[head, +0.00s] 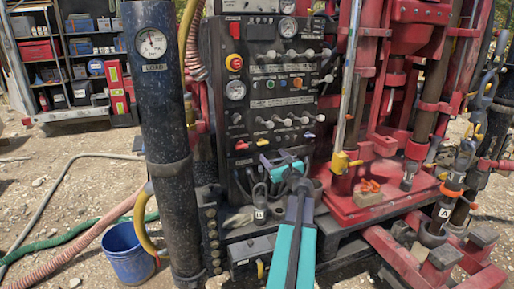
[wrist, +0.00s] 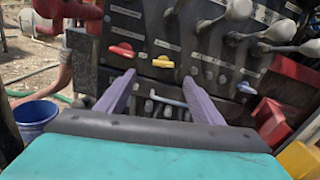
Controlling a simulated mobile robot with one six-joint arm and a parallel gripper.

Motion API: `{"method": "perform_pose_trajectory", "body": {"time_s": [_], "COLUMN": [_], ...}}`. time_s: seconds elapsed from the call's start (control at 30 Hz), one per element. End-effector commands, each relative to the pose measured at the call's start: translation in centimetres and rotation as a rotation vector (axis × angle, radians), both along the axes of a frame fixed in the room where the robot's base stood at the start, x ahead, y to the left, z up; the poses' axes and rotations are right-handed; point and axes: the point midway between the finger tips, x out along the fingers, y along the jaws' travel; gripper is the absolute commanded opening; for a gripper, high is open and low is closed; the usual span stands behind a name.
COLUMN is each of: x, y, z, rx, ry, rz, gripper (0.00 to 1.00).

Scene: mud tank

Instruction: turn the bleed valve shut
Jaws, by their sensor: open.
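I cannot tell for certain which handle is the bleed valve. The black control panel (head: 275,110) has small valve handles along its lower part. The yellow handle lies just beyond and between the fingertips in the wrist view; no contact shows. In the head view my teal gripper (head: 286,168) is in front of the panel's lower middle, its fingertips not clear.
A black upright cylinder (head: 160,110) with a gauge stands left of the panel. A blue bucket (head: 128,254) and hoses lie on gravel at left. Red rig framework (head: 405,110) stands close on the right. Larger lever knobs (wrist: 238,10) project above the fingers.

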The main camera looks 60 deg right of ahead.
Motion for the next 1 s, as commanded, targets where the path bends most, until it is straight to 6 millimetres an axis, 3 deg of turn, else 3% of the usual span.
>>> {"method": "perform_pose_trajectory", "body": {"time_s": [0.47,1.0], "x": [-0.7,2.9], "y": [-1.3,-4.1], "z": [0.0,0.0], "rx": [0.000,0.000], "ry": [0.001,0.002], "rz": [-0.014,-0.014], "gripper": [0.61,0.61]}}
